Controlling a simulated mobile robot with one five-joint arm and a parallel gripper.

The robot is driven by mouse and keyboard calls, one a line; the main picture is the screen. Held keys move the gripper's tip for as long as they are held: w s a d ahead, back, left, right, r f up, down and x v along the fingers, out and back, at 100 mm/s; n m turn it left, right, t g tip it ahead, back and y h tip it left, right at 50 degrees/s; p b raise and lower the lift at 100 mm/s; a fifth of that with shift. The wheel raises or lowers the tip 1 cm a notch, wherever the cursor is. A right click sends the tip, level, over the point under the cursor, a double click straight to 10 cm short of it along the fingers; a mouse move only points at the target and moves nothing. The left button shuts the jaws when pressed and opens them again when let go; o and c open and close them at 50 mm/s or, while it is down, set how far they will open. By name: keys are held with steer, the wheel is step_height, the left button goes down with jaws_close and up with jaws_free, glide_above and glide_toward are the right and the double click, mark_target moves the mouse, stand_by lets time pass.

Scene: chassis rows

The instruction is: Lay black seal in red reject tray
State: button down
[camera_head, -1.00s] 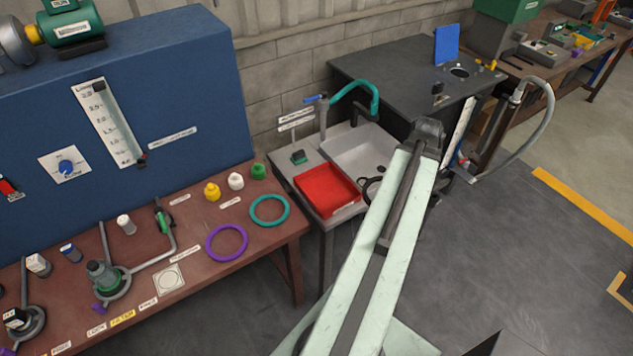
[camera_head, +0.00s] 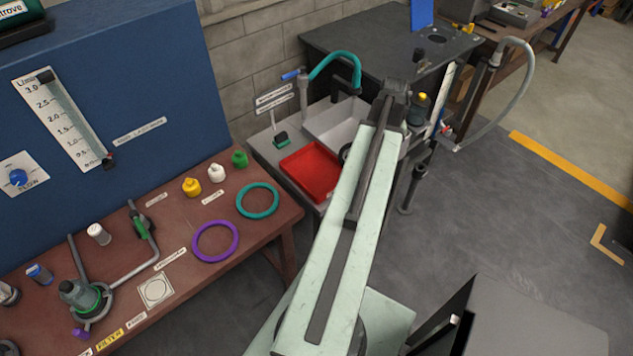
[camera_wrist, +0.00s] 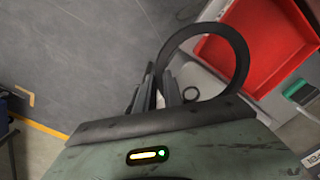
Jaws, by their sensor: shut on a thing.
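The black seal (camera_wrist: 243,58) is a plain dark ring, held out by my gripper (camera_wrist: 162,78) in the wrist view. My gripper is shut on one side of the ring. The red reject tray (camera_wrist: 262,42) is beyond the ring, to its upper right in that view; the ring appears above it and overlaps its left edge. In the head view the red tray (camera_head: 309,171) lies on the grey sink bench and looks empty. A sliver of the black seal (camera_head: 344,152) shows by the tray's right side; my arm hides the rest and the gripper.
A sink basin (camera_head: 335,122) with a teal-hosed tap (camera_head: 335,62) stands behind the tray. A small green-topped item (camera_head: 281,139) sits left of it. The brown bench holds a purple ring (camera_head: 215,242), a teal ring (camera_head: 257,201) and several bottles. Open floor lies to the right.

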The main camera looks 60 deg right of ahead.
steer(key=d+f+b, duration=0.2)
steer(key=d+f, duration=0.2)
glide_above(334, 174)
steer(key=shift+s+d+f+n+b, duration=0.15)
steer(key=shift+s+f+n+b, duration=0.1)
steer(key=shift+f+n+b, duration=0.1)
steer(key=f+b, duration=0.4)
steer(key=shift+w, duration=0.2)
steer(key=shift+r, duration=0.3)
steer(key=shift+f, duration=0.2)
steer(key=c, duration=1.5)
jaws_free()
